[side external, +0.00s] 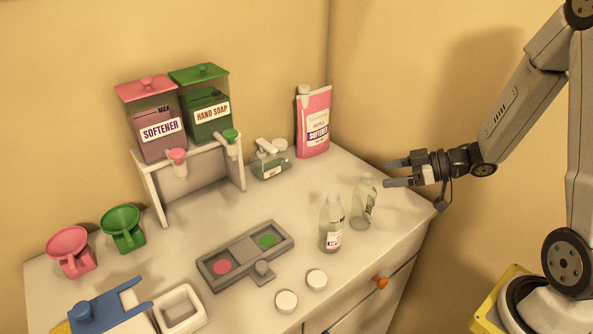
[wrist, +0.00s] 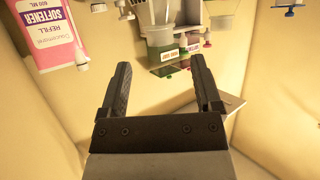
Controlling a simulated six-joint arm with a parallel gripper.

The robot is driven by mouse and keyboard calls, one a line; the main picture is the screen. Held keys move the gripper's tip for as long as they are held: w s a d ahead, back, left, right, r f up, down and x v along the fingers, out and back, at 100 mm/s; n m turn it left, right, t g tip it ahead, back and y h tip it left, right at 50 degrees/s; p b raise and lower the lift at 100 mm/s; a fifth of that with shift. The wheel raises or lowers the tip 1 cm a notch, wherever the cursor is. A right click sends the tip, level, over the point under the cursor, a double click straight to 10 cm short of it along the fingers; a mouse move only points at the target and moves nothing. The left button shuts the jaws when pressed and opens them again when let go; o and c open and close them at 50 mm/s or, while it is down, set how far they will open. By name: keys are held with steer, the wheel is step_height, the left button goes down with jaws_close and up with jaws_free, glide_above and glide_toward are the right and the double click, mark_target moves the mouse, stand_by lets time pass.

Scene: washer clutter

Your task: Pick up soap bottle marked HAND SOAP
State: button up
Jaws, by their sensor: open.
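A green dispenser tank (side external: 208,112) reads HAND SOAP and stands on a white stand beside a SOFTENER tank (side external: 158,130). A low pump bottle (side external: 268,168) with a white top stands near the stand. Two clear bottles (side external: 331,228) (side external: 364,203) stand upright near the right edge. The labels on these three bottles are too small to read, so I cannot tell which is marked HAND SOAP. My gripper (side external: 393,174) is open and empty, in the air to the right of the clear bottles. In the wrist view its fingers (wrist: 160,62) are apart with nothing held.
A pink softener refill pouch (side external: 313,122) stands at the back and also shows in the wrist view (wrist: 48,32). A grey tray (side external: 243,253) with red and green discs lies mid-counter. Two white caps (side external: 286,301) (side external: 316,279) lie in front. Pink and green scoops (side external: 69,250) (side external: 123,228) stand left.

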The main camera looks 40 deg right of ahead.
mark_target(363, 201)
steer(key=shift+x, duration=1.3)
steer(key=shift+x, duration=2.6)
jaws_close()
